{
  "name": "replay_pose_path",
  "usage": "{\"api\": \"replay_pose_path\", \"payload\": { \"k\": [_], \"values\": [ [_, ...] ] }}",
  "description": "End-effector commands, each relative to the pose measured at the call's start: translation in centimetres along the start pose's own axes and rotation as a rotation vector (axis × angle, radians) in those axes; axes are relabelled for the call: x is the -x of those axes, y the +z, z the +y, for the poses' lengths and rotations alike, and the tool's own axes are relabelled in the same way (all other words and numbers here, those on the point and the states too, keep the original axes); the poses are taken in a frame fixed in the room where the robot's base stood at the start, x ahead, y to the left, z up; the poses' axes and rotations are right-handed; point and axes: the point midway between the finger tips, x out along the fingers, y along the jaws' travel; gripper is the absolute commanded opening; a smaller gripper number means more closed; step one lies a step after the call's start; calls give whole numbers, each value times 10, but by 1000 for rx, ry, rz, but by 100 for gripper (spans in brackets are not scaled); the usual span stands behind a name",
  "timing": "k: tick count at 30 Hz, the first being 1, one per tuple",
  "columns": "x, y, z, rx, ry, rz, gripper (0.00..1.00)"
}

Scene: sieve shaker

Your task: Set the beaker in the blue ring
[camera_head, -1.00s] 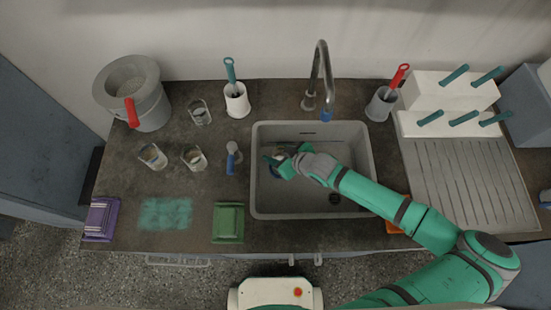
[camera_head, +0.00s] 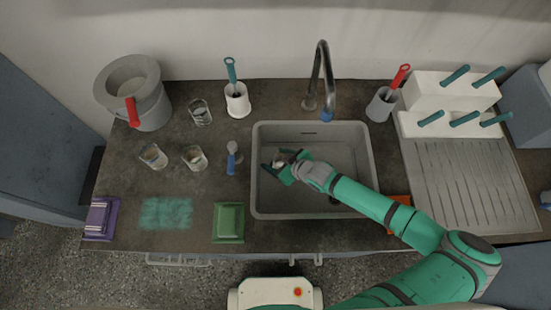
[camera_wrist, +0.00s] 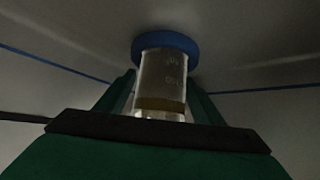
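The beaker is a clear glass cup with faint markings and a brownish band. In the wrist view the beaker (camera_wrist: 161,82) stands between the two fingers of my gripper (camera_wrist: 163,92), which look closed against its sides. The blue ring (camera_wrist: 166,43) shows at the beaker's far end and seems wider than it. I cannot tell whether the beaker sits inside the ring or only lines up with it. In the head view my gripper (camera_head: 279,168) is inside the sink, at its left side, and the beaker (camera_head: 280,160) is mostly hidden by it.
The sink (camera_head: 372,150) has walls close to my gripper on the left. The tap (camera_head: 322,75) arches over its back. Several glass beakers (camera_head: 194,158) and a blue-handled tool (camera_head: 232,158) stand left of it. The sink's right part is free except for my arm.

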Motion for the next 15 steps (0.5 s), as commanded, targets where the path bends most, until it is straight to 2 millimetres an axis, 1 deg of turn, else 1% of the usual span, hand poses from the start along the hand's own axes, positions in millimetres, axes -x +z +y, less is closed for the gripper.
{"api": "replay_pose_path", "payload": {
  "k": [9, 11, 14, 15],
  "values": [
    [1, -2, 0, 1, -1, 0, 61],
    [6, -2, 0, 1, 1, -1, 61],
    [18, -2, 1, 2, 1, -1, 61],
    [25, -1, 1, 1, 1, -1, 61]
  ]
}}
